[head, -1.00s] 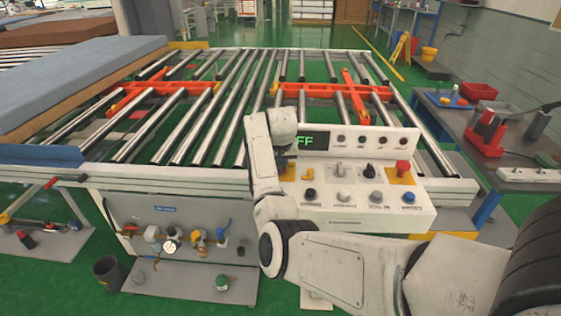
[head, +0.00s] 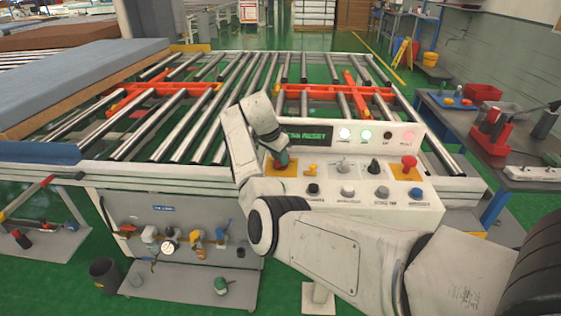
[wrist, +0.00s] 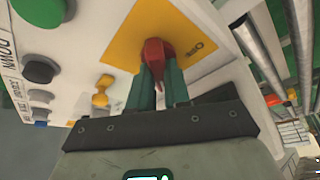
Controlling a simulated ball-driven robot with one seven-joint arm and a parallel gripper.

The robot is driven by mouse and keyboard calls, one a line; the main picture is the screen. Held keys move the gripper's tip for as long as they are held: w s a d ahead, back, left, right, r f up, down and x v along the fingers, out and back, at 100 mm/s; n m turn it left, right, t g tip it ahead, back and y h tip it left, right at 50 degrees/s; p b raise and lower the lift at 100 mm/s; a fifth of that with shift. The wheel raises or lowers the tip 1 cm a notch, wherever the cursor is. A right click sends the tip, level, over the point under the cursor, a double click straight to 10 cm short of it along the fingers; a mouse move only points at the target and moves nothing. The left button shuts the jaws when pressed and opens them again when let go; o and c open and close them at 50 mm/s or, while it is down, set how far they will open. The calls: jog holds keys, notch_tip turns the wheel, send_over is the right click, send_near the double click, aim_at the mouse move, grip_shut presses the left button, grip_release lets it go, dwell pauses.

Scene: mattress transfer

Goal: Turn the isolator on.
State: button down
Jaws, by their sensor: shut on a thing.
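The isolator is a red handle (wrist: 155,55) on a yellow plate (wrist: 178,22) at the left end of the white control panel (head: 330,196). In the wrist view my gripper (wrist: 160,78) has its green fingers closed on both sides of the red handle. In the head view my gripper (head: 283,160) is at the panel's left yellow plate and hides most of the handle. The panel display (head: 306,136) shows green text, partly hidden by my arm, and lamps (head: 345,134) beside it are lit.
A red knob (head: 409,161) on another yellow plate is at the panel's right. A yellow switch (wrist: 101,90) and several knobs lie near my gripper. A roller conveyor (head: 200,120) spreads behind the panel. A mattress (head: 85,80) lies at the left.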

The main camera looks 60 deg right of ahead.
jog(key=shift+a+f+m+b, duration=0.1)
jog(key=shift+f+m+b, duration=0.25)
jog(key=shift+m, duration=0.25)
jog(key=c, duration=1.3)
grip_release()
jog(key=shift+c, duration=0.2)
jog(key=shift+o, duration=1.3)
jog(key=shift+r, duration=0.1)
jog(key=shift+w+r, duration=0.15)
jog(key=shift+r, duration=0.35)
jog(key=b+v, duration=0.1)
jog(key=v, duration=0.9)
jog(key=shift+w, duration=0.15)
jog(key=shift+f, duration=0.1)
